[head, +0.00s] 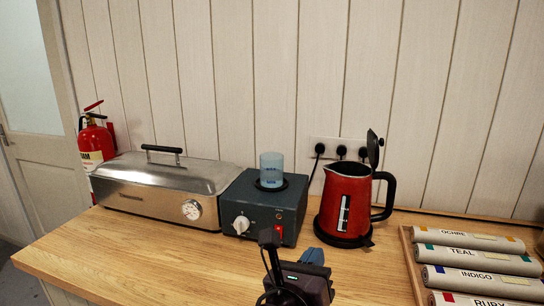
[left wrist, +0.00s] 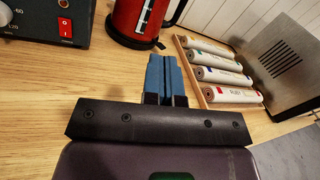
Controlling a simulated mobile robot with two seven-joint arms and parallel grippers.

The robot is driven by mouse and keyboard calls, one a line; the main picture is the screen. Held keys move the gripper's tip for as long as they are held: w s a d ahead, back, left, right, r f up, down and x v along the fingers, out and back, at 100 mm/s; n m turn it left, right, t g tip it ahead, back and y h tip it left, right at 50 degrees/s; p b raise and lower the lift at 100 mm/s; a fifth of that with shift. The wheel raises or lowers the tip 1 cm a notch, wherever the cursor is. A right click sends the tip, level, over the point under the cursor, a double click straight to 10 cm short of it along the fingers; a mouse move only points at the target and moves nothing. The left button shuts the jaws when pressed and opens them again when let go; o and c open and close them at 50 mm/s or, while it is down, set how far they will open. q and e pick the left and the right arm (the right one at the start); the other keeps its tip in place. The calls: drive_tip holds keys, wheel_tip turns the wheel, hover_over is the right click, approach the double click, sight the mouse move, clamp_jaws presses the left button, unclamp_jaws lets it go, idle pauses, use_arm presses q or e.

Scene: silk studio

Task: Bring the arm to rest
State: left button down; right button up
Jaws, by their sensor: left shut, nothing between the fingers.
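My left gripper (head: 312,256) is over the wooden worktop at the bottom middle of the head view, in front of the red kettle. Its blue fingers (left wrist: 166,75) show in the left wrist view, shut together with nothing between them. In that view the fingertips point toward the kettle base and appear clear of it. My right gripper is in neither view.
A dark heater box (head: 265,208) holds a blue beaker (head: 271,170). A steel steamer (head: 160,188) is left of it. The red kettle (head: 345,203) stands with its lid open. A wooden tray (head: 412,262) holds several labelled rolls. The front left worktop (head: 130,258) is clear.

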use_arm(q)
drive_tip(key=a+f+n+y, duration=0.1)
drive_tip(key=a+f+n, duration=0.1)
drive_tip(key=a+n, duration=0.1)
drive_tip(key=s+a+f+n+g+y, duration=0.1)
drive_tip(key=a+f+n+y, duration=0.1)
drive_tip(key=n, duration=0.3)
drive_tip(key=s+a+f+n+g+y, duration=0.1)
drive_tip(key=a+f+n, duration=0.3)
drive_tip(key=n, duration=0.1)
drive_tip(key=shift+s+a+f+y, duration=0.1)
drive_tip(key=shift+s+a+y, duration=0.1)
drive_tip(key=shift+y, duration=0.2)
drive_tip(key=s+a+f+n+g+y, duration=0.35)
drive_tip(key=s+a+f+n, duration=0.35)
drive_tip(key=a+f+n, duration=0.3)
drive_tip(key=s+a+f+n+g+y, duration=0.1)
drive_tip(key=s+a+f+n+g, duration=0.3)
drive_tip(key=s+a+n, duration=0.5)
drive_tip(key=s+a+f+n+g, duration=0.4)
drive_tip(key=s+a+n, duration=0.3)
drive_tip(key=s, duration=0.5)
drive_tip(key=w+f+m+t, duration=0.1)
drive_tip(key=w+f+t, duration=0.7)
drive_tip(key=w, duration=0.1)
drive_tip(key=shift+d+f+t, duration=0.15)
drive_tip(key=shift+d+t, duration=0.2)
drive_tip(key=shift+d+h, duration=0.15)
drive_tip(key=shift+h, duration=0.1)
